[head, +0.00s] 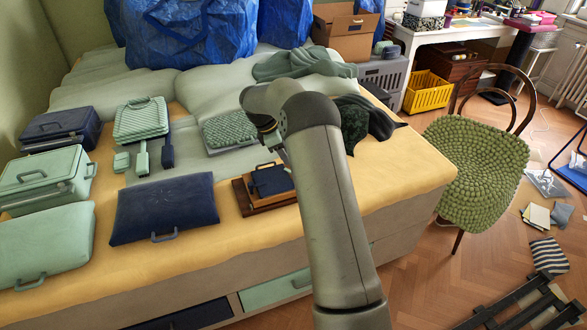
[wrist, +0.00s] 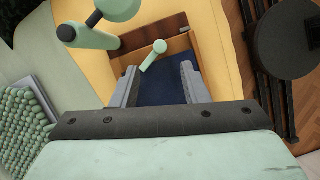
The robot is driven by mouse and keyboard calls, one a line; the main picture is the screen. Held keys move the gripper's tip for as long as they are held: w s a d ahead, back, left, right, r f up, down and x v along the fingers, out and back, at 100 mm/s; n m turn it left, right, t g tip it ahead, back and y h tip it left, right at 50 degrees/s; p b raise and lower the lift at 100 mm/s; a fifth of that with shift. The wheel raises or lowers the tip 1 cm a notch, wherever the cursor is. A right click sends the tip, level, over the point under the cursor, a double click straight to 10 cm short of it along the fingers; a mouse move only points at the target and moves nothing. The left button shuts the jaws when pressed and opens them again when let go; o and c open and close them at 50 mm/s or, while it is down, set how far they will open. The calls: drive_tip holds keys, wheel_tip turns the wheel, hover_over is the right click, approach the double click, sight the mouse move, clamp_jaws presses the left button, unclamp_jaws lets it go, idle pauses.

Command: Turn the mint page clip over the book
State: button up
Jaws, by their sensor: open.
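The book (head: 270,181) is dark navy and lies in a brown wooden tray-like frame (head: 240,198) on the bed, partly hidden by my arm. In the wrist view the navy cover (wrist: 160,92) shows between my fingers. Whether a finger touches the clip cannot be told. In the head view my arm hides the fingers.
A navy cushion-like case (head: 165,208), mint cases (head: 45,180) and a green textured case (head: 230,131) lie left on the bed. Dark green cloth (head: 365,120) lies right of my arm. A larger mint piece with dark ends (wrist: 110,12) shows in the wrist view's upper left.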

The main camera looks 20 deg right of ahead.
drive_tip(key=x, duration=0.8)
drive_tip(key=shift+c, duration=0.3)
